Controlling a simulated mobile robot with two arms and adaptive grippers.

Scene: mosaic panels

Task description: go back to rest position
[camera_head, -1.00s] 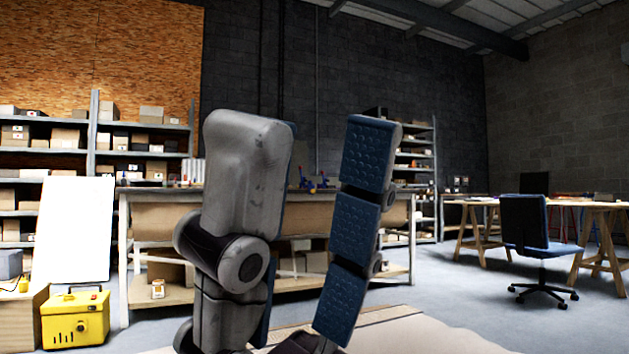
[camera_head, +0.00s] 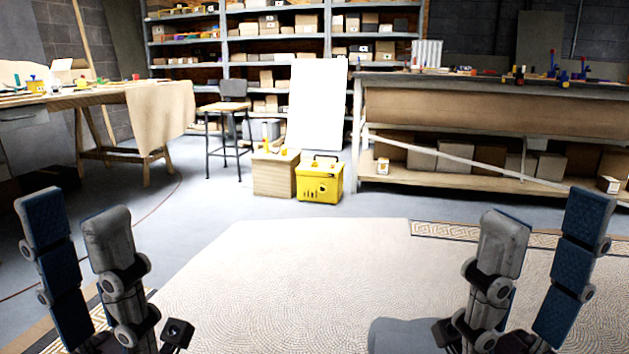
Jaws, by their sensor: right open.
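My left gripper (camera_head: 74,212) is low at the left edge of the head view. Its fingers point up, with a clear gap between the blue-padded finger and the grey one, and nothing is between them. My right gripper (camera_head: 547,212) is low at the right, also pointing up. Its two fingers stand well apart and hold nothing. The two grippers are far from each other, with the pale mosaic floor panel (camera_head: 290,270) in the space between and beyond them.
A yellow case (camera_head: 320,184) and wooden box (camera_head: 274,176) stand on the floor ahead, before a white board (camera_head: 317,105). A workbench (camera_head: 460,108) is at the right, a cloth-draped table (camera_head: 85,98) and stool (camera_head: 228,108) at the left. Shelves (camera_head: 275,36) line the back. The middle floor is open.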

